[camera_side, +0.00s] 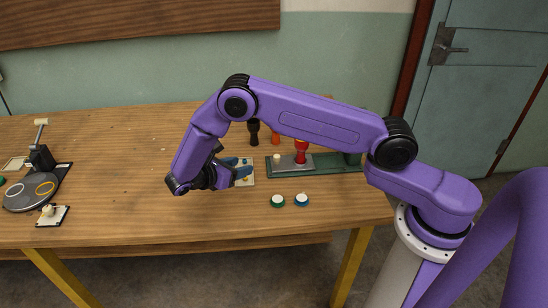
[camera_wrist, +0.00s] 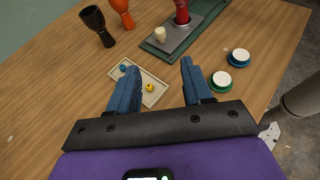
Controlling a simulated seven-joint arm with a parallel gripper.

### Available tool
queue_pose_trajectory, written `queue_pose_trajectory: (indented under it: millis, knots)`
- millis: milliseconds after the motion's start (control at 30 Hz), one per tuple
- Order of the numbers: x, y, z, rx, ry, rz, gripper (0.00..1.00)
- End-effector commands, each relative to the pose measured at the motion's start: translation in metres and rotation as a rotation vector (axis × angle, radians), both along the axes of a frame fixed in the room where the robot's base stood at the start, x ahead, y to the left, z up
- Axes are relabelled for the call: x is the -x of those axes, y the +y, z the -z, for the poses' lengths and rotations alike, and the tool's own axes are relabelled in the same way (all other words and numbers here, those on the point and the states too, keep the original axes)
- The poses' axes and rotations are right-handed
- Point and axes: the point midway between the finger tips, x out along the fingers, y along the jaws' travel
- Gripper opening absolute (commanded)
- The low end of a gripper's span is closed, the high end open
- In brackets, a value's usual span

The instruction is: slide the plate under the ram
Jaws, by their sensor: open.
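A grey plate (camera_side: 287,168) with a cream knob (camera_side: 277,158) lies at the left part of a green base (camera_side: 335,167). A red goblet drum (camera_side: 301,150) stands upright on the plate's right part. In the wrist view the plate (camera_wrist: 174,42), knob (camera_wrist: 160,34) and red drum (camera_wrist: 182,14) show beyond my fingers. A dark green upright (camera_side: 352,158) stands at the base's right end, partly behind my arm; I cannot make out the ram. My gripper (camera_side: 240,168) is open and empty, left of the plate. It also shows in the wrist view (camera_wrist: 158,67), above a cream tray.
The cream tray (camera_wrist: 154,98) holds a blue and a yellow knob. A black goblet (camera_wrist: 98,25) and an orange goblet (camera_wrist: 122,12) stand behind. Green (camera_side: 277,201) and blue (camera_side: 302,200) buttons sit in front of the base. A round dark device (camera_side: 30,192) is far left.

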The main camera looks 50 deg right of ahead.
Motion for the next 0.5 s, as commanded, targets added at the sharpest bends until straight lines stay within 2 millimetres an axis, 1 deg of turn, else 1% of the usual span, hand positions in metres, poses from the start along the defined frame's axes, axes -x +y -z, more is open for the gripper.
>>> queue_pose_trajectory:
  millis: [167, 267, 500]
  knots:
    - [-0.001, -0.011, 0.006, 0.01, 0.005, 0.0, 0.5]
    - [-0.001, -0.024, 0.011, 0.008, 0.006, 0.002, 0.5]
    - [0.0, -0.065, 0.028, 0.007, 0.006, 0.003, 0.5]
